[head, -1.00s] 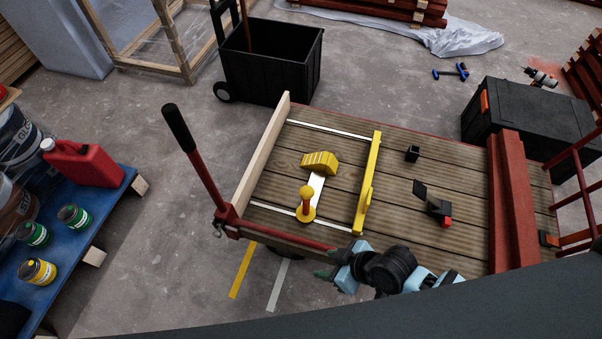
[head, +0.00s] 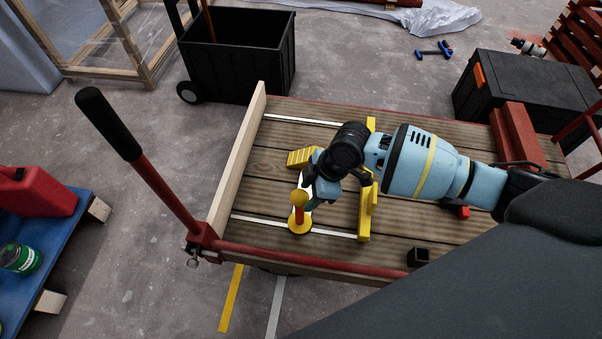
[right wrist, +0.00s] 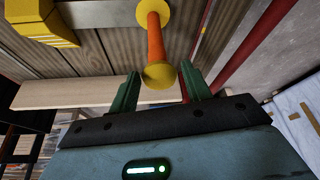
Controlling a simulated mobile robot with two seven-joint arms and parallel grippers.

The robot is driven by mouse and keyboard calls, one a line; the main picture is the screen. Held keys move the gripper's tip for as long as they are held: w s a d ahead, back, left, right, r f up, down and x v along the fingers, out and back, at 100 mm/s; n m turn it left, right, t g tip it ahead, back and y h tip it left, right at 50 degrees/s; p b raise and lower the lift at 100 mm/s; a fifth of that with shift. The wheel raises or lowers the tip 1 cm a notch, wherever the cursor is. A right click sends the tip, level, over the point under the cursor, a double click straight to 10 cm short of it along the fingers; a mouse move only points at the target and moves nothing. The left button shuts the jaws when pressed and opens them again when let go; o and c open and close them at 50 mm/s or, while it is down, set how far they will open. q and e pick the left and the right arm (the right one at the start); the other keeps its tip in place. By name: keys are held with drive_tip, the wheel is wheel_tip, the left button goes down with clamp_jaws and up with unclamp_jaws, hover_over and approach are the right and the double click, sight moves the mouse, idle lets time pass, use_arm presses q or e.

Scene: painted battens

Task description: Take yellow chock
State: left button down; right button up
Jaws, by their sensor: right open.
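The yellow chock (head: 299,158) is a striped wedge on the plank deck, partly hidden behind my right gripper in the head view. It also shows at the upper left of the right wrist view (right wrist: 42,22). A pale metal strip (right wrist: 88,14) runs from it toward the round yellow foot of an upright orange-red grip (right wrist: 155,38) with a yellow knob. My right gripper (head: 308,190) is open above the deck, close to this grip. In the right wrist view its green fingers (right wrist: 160,84) stand either side of the knob, with visible gaps. My left gripper is not in view.
A yellow bar (head: 365,212) lies on the deck right of the grip. A pale board (head: 238,150) edges the deck's left side; a red lever (head: 150,185) rises beyond it. A black open-topped block (head: 418,257) is near the front edge. A black bin (head: 238,60) stands behind.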

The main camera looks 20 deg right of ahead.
sight(303, 200)
drive_tip(key=shift+b+x, duration=0.55)
drive_tip(key=shift+x, duration=0.8)
drive_tip(key=shift+w+a+f, duration=0.1)
drive_tip(key=shift+f, duration=0.35)
drive_tip(key=b+x, duration=0.2)
drive_tip(key=x, duration=0.2)
drive_tip(key=shift+w+f+b, duration=0.1)
drive_tip(key=shift+b, duration=0.25)
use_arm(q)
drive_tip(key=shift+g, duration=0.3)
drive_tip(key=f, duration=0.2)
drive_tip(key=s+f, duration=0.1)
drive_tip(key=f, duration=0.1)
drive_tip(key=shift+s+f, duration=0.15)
use_arm(e)
drive_tip(key=shift+c, duration=0.2)
clamp_jaws()
drive_tip(key=shift+w, duration=0.1)
